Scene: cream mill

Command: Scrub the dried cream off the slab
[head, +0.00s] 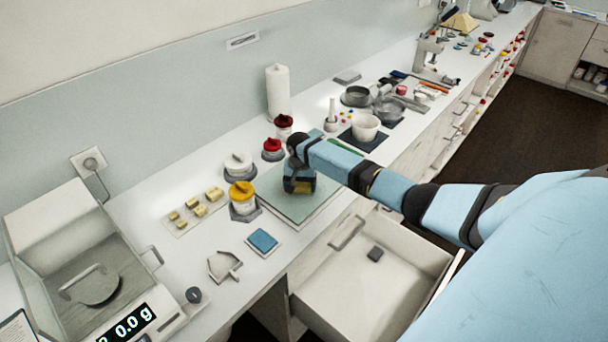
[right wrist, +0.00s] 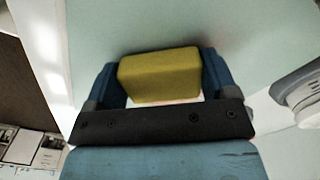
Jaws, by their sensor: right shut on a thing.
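The pale green slab (head: 308,212) lies on the white counter behind the open drawer. It also fills much of the upper right wrist view (right wrist: 250,40). My right gripper (head: 299,187) is over the slab, pointing down. In the right wrist view my right gripper (right wrist: 160,82) is shut on a yellow-green sponge (right wrist: 160,74), held between its two blue fingers. I cannot tell whether the sponge touches the slab. I see no clear cream mark on the bare slab; my gripper and arm hide part of it. My left gripper is not in view.
Left of the slab stand a yellow-lidded jar (head: 242,195) and a white jar (head: 238,165); a red-lidded jar (head: 272,148) is behind. A blue pad (head: 263,241) lies at front left. The open drawer (head: 345,290) juts out below, holding a small dark block (head: 375,254).

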